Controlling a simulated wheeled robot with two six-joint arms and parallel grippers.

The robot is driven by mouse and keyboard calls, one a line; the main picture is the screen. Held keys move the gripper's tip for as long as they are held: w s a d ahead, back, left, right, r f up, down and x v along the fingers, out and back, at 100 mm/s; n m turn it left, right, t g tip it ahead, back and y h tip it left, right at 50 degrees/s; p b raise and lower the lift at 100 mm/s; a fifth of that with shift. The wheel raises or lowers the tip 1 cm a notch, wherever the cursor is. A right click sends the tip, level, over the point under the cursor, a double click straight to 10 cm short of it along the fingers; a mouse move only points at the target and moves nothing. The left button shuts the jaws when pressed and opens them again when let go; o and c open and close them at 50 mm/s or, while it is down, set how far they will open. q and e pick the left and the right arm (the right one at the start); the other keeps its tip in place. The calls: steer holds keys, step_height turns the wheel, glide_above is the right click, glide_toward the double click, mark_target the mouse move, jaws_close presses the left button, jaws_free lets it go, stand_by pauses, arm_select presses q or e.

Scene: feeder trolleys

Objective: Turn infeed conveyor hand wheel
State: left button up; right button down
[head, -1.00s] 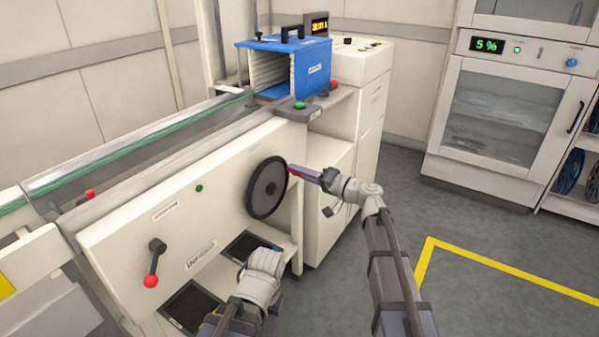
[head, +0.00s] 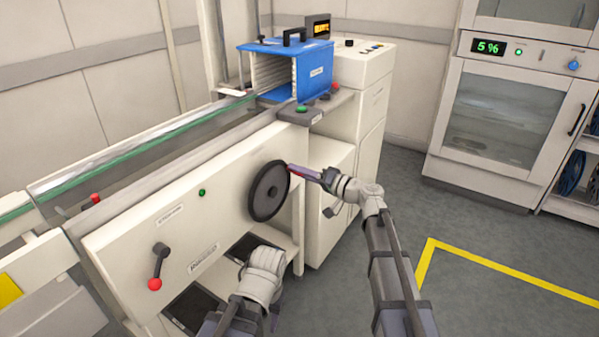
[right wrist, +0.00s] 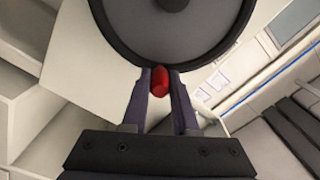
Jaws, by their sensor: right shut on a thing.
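The dark grey hand wheel (head: 270,190) sits on the sloping front panel of the white infeed conveyor (head: 125,235). In the right wrist view the wheel (right wrist: 170,35) fills the top middle. My right gripper (head: 293,168) is at the wheel's upper right rim. In the right wrist view its fingers (right wrist: 160,85) are shut on the red handle (right wrist: 159,81) at the rim. My left arm comes in at the bottom of the head view, below the wheel; its gripper fingers are not clearly visible.
A crank with a red knob (head: 155,283) is on the panel's left. A blue magazine (head: 300,70) stands at the conveyor's far end beside a white cabinet (head: 365,62). A glass-door cabinet (head: 510,115) stands at the right. The grey floor with yellow tape (head: 500,268) is clear.

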steer(key=c, duration=0.7)
jaws_free()
steer(key=shift+s, duration=0.1)
steer(key=shift+v, duration=3.85)
